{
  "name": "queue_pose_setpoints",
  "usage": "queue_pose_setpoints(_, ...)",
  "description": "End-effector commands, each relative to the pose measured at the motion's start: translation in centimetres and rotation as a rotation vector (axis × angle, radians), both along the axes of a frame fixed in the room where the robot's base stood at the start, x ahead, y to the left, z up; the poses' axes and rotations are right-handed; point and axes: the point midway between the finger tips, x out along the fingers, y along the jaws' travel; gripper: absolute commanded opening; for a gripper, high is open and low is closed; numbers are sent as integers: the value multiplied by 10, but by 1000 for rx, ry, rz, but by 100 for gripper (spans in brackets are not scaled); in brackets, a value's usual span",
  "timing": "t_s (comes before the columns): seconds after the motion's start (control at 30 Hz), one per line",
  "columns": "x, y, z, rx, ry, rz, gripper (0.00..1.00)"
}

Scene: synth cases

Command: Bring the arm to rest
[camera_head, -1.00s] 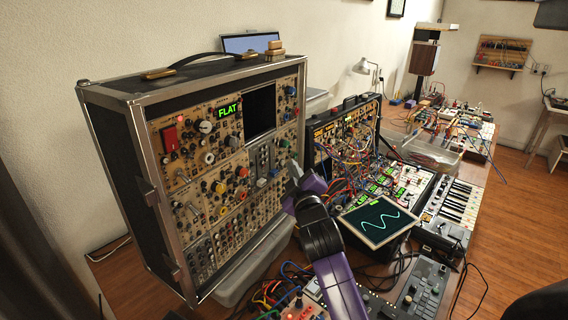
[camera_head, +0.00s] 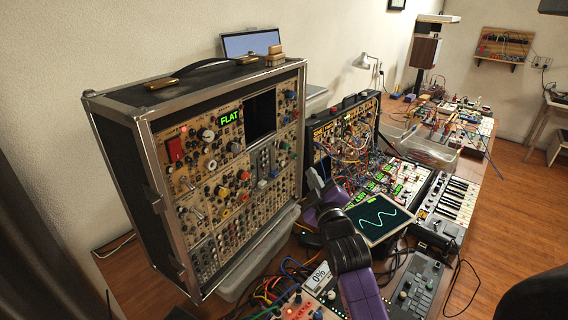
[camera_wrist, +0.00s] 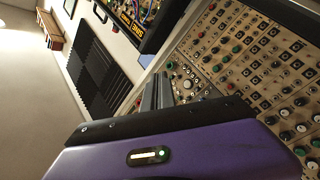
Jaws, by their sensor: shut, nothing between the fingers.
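My arm, purple and black, reaches up from the bottom of the head view. My gripper (camera_head: 313,178) is shut and empty, with its grey fingers just right of the tall synth case (camera_head: 143,168) in the picture. In the wrist view my gripper's fingers (camera_wrist: 157,92) lie together, with a panel of knobs (camera_wrist: 262,60) behind and to the right of them. I cannot tell how far the fingertips are from the panel.
A tilted screen with a cyan wave (camera_head: 379,218) stands right of my arm. A patch-cabled case (camera_head: 345,135) stands behind. A keyboard (camera_head: 452,196), a clear bin (camera_head: 428,150) and loose cables crowd the table. Open wooden floor (camera_head: 515,215) lies at the right.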

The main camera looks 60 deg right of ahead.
Motion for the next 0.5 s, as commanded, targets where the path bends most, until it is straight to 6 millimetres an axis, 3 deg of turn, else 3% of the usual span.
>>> queue_pose_setpoints(0.5, 1, 1, 4, 17, -46, 7, 0)
